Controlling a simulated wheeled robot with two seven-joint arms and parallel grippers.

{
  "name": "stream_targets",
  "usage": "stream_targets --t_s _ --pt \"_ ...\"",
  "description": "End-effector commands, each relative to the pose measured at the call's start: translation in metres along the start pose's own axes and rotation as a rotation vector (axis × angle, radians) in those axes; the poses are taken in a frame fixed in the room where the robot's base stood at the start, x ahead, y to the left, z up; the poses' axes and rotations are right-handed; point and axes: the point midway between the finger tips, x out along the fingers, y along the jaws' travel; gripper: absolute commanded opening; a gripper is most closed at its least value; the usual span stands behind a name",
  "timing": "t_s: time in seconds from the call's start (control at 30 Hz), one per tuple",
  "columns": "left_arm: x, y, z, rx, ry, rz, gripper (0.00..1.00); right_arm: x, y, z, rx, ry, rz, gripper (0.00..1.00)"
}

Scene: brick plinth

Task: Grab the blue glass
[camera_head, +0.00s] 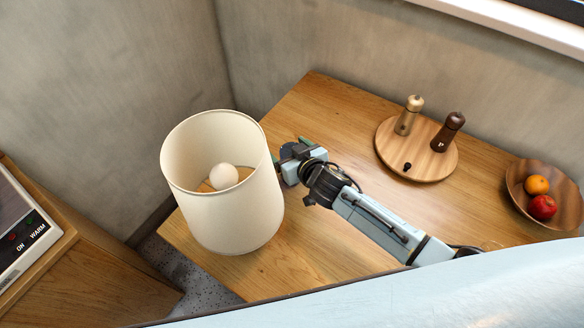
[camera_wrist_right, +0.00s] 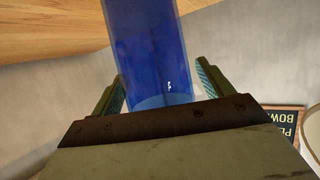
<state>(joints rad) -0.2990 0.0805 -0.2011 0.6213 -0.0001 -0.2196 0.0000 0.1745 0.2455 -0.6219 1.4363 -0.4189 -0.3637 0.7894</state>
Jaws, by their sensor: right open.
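The blue glass (camera_wrist_right: 152,50) is a clear dark-blue cylinder in the right wrist view. It stands between the two green fingers of my right gripper, with a gap visible on each side near the fingertips. In the head view the glass is not visible; the lampshade and gripper cover that area. My right gripper (camera_head: 288,150) is open, low over the wooden table, just right of the lampshade. My left gripper is not in view.
A cream lamp (camera_head: 235,215) stands close beside the gripper on the wooden table (camera_head: 310,245). A round board (camera_head: 417,172) holds a light mill (camera_head: 408,117) and a dark mill (camera_head: 447,133). A wooden bowl (camera_head: 568,200) holds fruit. A wall runs behind.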

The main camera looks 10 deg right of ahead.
Motion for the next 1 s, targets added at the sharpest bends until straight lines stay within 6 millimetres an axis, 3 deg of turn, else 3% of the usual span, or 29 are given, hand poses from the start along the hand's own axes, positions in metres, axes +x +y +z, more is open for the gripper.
stream_targets --t_s 0.17,0.67,1.0 --pt "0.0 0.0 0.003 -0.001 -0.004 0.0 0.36 0.0 0.0 0.0 0.0 0.0 0.0 0.77" --pt "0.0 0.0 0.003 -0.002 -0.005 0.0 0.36 -0.001 0.0 0.0 -0.001 0.0 0.0 0.11" --pt "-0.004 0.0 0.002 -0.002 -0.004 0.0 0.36 -0.004 0.001 -0.011 -0.002 0.003 0.001 0.1"
